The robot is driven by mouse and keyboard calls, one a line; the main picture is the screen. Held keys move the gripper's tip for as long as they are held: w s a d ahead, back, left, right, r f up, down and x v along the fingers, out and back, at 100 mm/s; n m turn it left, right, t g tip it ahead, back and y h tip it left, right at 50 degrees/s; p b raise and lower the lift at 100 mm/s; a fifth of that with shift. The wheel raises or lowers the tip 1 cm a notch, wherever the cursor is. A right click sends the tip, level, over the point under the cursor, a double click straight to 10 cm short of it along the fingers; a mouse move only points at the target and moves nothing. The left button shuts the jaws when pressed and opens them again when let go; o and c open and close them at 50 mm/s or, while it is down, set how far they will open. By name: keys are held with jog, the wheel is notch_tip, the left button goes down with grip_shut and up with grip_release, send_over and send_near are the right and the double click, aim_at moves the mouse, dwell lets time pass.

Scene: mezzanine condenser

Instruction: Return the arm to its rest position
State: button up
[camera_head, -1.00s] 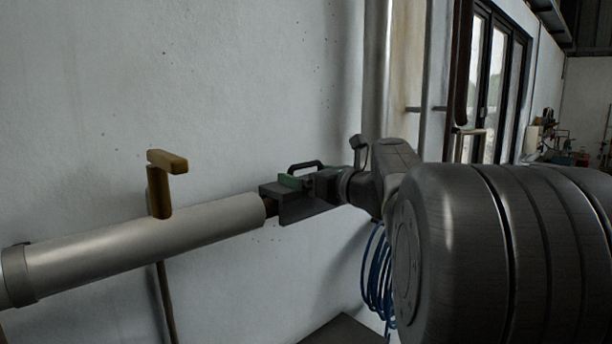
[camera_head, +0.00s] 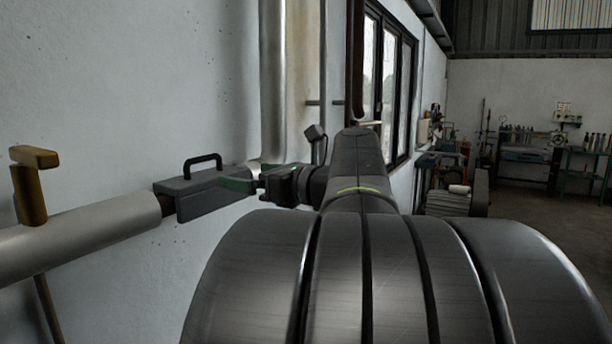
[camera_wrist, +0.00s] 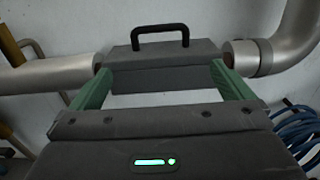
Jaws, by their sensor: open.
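My gripper (camera_head: 240,184) has green fingers and is at the end of my outstretched arm, near the wall. A dark grey box with a black handle (camera_head: 204,186) is just beyond its fingertips. In the wrist view, the box (camera_wrist: 165,73) sits in line between two pipe ends, handle up. There my gripper (camera_wrist: 160,76) is open, its two fingers spread towards the box's two sides with a pale gap between them. Nothing is held. Whether a fingertip touches the box, I cannot tell.
A pale pipe (camera_head: 95,235) with a brown valve handle (camera_head: 34,157) runs along the wall at left. Another pipe (camera_wrist: 290,45) bends upward at right. Blue coiled hose (camera_wrist: 296,134) hangs low at right. Windows (camera_head: 390,80) and a workbench (camera_head: 528,153) stand farther back; floor there is open.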

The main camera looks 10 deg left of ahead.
aim_at(204, 175)
jog(key=p+x, duration=0.2)
jog(key=x, duration=1.2)
jog(key=shift+p, duration=0.4)
jog(key=shift+r, duration=0.25)
jog(key=shift+d, duration=0.1)
jog(key=shift+f, duration=0.1)
